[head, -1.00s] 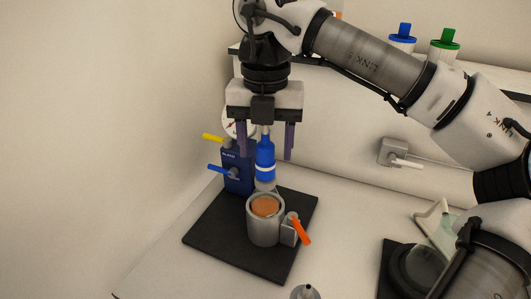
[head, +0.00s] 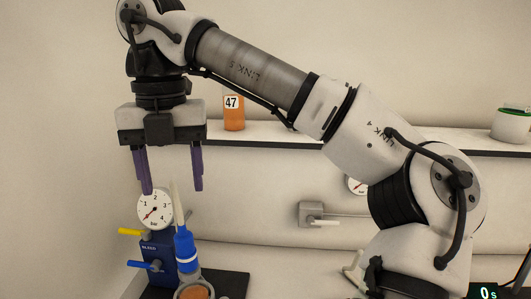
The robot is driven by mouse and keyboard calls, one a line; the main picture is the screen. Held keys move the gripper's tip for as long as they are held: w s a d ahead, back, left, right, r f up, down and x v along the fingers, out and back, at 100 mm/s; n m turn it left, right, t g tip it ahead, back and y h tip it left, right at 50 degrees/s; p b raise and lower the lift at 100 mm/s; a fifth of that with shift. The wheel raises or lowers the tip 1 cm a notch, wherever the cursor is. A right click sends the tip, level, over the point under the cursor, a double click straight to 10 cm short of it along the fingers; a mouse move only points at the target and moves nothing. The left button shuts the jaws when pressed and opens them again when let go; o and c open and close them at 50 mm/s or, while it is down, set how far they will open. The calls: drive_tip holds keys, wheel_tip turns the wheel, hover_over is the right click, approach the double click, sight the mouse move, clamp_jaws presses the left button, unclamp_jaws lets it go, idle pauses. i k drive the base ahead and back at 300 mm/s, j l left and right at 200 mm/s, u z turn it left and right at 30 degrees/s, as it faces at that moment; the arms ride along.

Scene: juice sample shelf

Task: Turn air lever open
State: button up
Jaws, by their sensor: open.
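In the head view, a blue box marked BLEED (head: 158,250) carries a yellow lever (head: 130,232) and a blue lever (head: 143,264), both pointing left. A round bar gauge (head: 155,209) sits on top. A grey wall fitting (head: 311,213) holds a pale lever (head: 326,223), lying nearly level and pointing right. No label shows which lever is the air lever. My gripper (head: 172,190) is open and empty, its purple fingers pointing down. It hangs above a blue cylinder with a white band (head: 186,247) and appears close above the gauge in the picture.
A cup with orange content (head: 194,292) is cut off at the bottom edge, on a black plate (head: 236,284). A jar marked 47 (head: 233,113) stands on the shelf (head: 273,136). A second gauge (head: 356,185) is partly behind my arm. A display (head: 486,292) reads 0 s.

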sight(155, 267)
drive_tip(key=k, duration=0.95)
